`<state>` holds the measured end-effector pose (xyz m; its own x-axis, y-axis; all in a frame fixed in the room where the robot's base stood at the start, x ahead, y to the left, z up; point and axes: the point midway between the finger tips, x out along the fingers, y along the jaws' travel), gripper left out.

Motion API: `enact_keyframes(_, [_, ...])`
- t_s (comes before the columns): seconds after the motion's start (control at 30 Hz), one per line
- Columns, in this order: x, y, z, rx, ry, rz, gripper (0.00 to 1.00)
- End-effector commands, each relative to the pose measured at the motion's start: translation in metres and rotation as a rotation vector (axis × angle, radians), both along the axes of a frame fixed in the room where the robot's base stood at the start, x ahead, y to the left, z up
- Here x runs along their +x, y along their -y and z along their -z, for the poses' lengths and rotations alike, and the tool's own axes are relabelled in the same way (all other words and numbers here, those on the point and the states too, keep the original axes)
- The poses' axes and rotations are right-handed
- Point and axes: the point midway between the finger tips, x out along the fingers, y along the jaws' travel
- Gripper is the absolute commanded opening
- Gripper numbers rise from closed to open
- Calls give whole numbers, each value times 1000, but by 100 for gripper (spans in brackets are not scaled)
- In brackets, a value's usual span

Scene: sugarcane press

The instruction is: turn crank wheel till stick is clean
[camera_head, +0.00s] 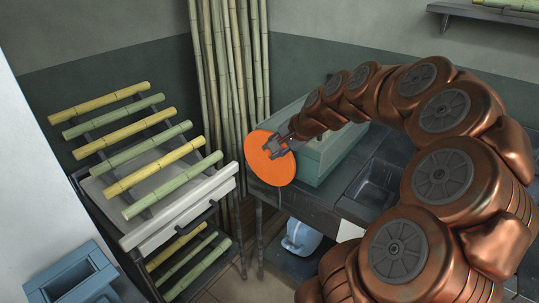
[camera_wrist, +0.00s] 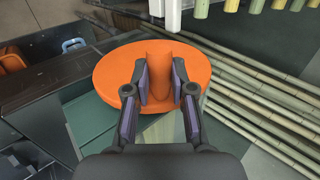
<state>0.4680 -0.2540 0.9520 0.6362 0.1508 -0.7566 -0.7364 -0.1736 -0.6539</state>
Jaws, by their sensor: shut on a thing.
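The orange crank wheel (camera_head: 266,168) is a flat disc on the near left side of a green box-shaped press (camera_head: 322,150) on the counter. In the wrist view the orange wheel (camera_wrist: 112,72) fills the middle, with a raised orange grip (camera_wrist: 160,58) standing up from it. My gripper (camera_head: 275,148) is at the wheel's face. In the wrist view my gripper's pads (camera_wrist: 160,83) sit on either side of the raised grip, closed on it. I cannot make out a stick in the press; the arm hides part of the press.
A rack of yellow and green sugarcane sticks (camera_head: 150,150) stands at left above a white drawer front. Tall bamboo poles (camera_head: 228,70) lean in the corner behind the wheel. A sink (camera_head: 376,184) is set in the dark counter, and a blue jug (camera_head: 301,237) sits below. A blue crate (camera_head: 72,277) is front left.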

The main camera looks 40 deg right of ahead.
Motion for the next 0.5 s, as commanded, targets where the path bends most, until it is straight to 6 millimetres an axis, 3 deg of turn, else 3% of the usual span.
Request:
enact_keyframes(0.1, [-7, 3, 13, 17, 83, 5, 0])
enact_keyframes(0.5, [-21, 6, 22, 64, 280, 3, 0])
